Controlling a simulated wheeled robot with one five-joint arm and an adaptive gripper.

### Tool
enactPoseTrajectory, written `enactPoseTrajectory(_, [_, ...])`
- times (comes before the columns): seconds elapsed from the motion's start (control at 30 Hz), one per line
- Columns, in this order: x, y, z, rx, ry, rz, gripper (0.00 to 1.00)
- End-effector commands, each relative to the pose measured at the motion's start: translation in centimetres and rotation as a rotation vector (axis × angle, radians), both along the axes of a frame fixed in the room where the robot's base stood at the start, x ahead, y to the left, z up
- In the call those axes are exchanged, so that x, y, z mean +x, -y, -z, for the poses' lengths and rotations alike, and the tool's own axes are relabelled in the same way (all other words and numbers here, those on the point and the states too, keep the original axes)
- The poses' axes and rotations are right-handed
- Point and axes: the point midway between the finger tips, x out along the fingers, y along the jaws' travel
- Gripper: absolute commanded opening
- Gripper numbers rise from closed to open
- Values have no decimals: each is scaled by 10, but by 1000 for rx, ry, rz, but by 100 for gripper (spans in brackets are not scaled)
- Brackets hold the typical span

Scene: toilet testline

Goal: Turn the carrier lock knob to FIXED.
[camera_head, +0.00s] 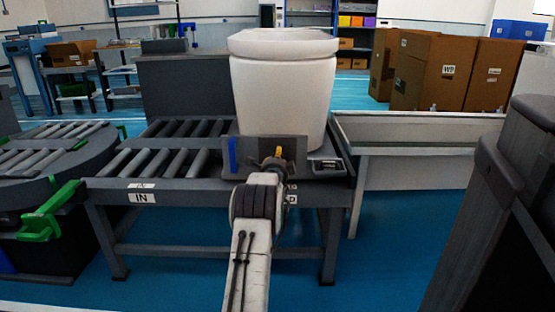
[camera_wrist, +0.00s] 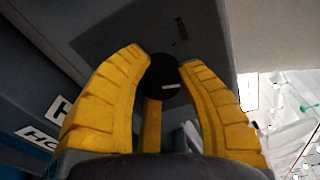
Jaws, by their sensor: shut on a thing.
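The carrier lock knob (camera_wrist: 163,75) is a round black knob with a short white mark, set on a grey panel. In the wrist view it lies between the yellow fingertips of my gripper (camera_wrist: 165,62), which are shut on it from both sides. Small lettering (camera_wrist: 181,28) sits on the panel above the knob, too blurred to read surely. In the head view my gripper (camera_head: 277,156) reaches the grey panel (camera_head: 252,152) at the front of the carrier, and my arm and gripper hide the knob there.
A white toilet (camera_head: 283,90) stands on the carrier behind the panel. The roller conveyor (camera_head: 165,150) marked IN runs to the left. A pale trough table (camera_head: 420,135) stands to the right. Dark equipment (camera_head: 510,200) is at the near right. Cardboard boxes (camera_head: 440,72) stand behind.

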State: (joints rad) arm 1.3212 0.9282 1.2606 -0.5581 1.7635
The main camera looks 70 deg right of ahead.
Motion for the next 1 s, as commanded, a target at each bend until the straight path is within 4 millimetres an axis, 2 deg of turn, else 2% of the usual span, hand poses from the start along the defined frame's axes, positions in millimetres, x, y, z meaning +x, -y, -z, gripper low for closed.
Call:
enactPoseTrajectory(0.03, [6, -1, -2, 0, 13, -8, 2])
enactPoseTrajectory(0.63, [6, -1, -4, 5, 44, -5, 2])
enactPoseTrajectory(0.67, [6, -1, -4, 5, 44, -5, 38])
enactPoseTrajectory(0.9, [4, -1, -4, 7, 44, -4, 59])
enactPoseTrajectory(1.0, [3, -1, -3, 8, 44, -2, 62])
